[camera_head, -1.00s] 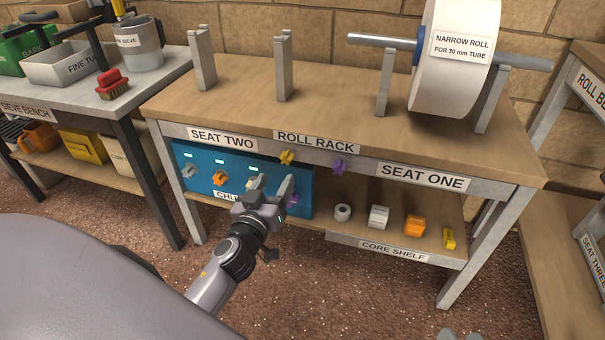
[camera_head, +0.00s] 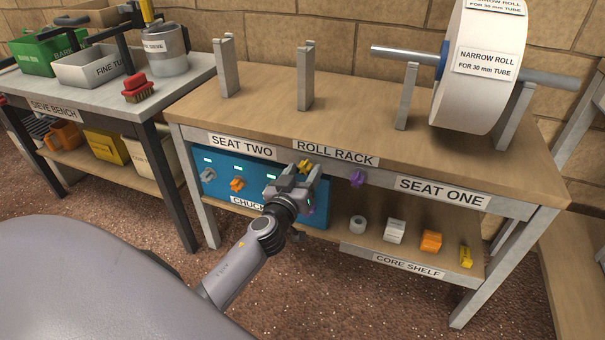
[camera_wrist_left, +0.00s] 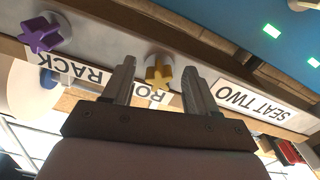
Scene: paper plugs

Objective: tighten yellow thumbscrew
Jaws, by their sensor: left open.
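In the left wrist view the left gripper (camera_wrist_left: 160,80) has one finger on each side of the screw. I cannot tell whether either finger touches it. My right gripper is not in view.
A purple thumbscrew (camera_head: 358,178) sits on the same rail to the right. A blue chuck board (camera_head: 222,185) with several coloured knobs is below left. The core shelf (camera_head: 345,238) holds several small parts.

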